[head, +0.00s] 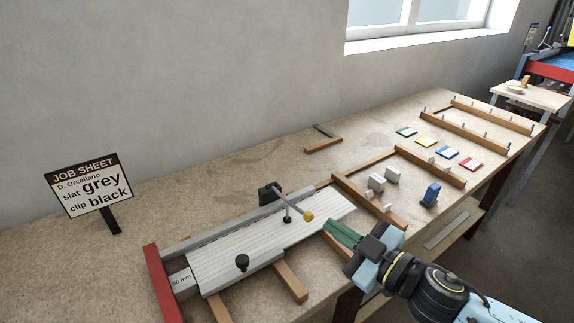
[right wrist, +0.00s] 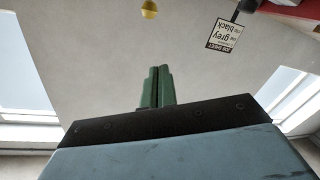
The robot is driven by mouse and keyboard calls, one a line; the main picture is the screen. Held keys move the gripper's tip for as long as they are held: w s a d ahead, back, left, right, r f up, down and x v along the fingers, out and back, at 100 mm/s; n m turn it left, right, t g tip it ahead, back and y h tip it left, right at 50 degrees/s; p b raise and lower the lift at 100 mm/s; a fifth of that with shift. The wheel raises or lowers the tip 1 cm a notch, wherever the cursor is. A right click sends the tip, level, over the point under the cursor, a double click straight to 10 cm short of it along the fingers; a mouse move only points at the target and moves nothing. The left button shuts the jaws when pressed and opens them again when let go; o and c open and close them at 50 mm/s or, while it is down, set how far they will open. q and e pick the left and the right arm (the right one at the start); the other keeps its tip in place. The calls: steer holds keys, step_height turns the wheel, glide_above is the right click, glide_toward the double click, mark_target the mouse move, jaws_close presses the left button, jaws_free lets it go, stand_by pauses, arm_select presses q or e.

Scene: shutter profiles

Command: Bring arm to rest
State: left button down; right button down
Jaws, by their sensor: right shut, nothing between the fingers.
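My right gripper (head: 343,234) is shut and empty, with green fingers pressed together. It is at the front edge of the bench, just right of the pale slatted panel (head: 225,262). In the right wrist view the closed green fingers (right wrist: 157,88) point up against the plain wall, with nothing between them. My right arm comes in from the lower right. My left gripper is in neither view.
The slatted panel lies in a jig with a red end (head: 163,283) and a yellow-knobbed lever (head: 308,217). A job sheet sign (head: 88,187) stands at left. Wooden racks (head: 370,200), a blue block (head: 430,194) and coloured cards (head: 427,141) lie to the right. The back left bench is clear.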

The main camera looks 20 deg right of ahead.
steer(key=s+d+f+m+g+h, duration=0.4)
steer(key=s+d+f+m+h, duration=0.1)
steer(key=f+m+h, duration=0.35)
steer(key=s+a+f+g, duration=0.2)
steer(key=s+f+g, duration=0.2)
steer(key=s, duration=0.3)
steer(key=s+a+f+g, duration=0.2)
steer(key=s+f+g, duration=0.2)
steer(key=s, duration=0.3)
step_height(320, 180, down, 24)
steer(key=s+r+g, duration=0.1)
steer(key=s+d+f+g, duration=0.1)
steer(key=s+d+f, duration=0.2)
steer(key=s+f, duration=1.3)
steer(key=shift+s+d+f+g, duration=0.2)
steer(key=shift+s+f+g, duration=0.1)
steer(key=shift+s, duration=0.25)
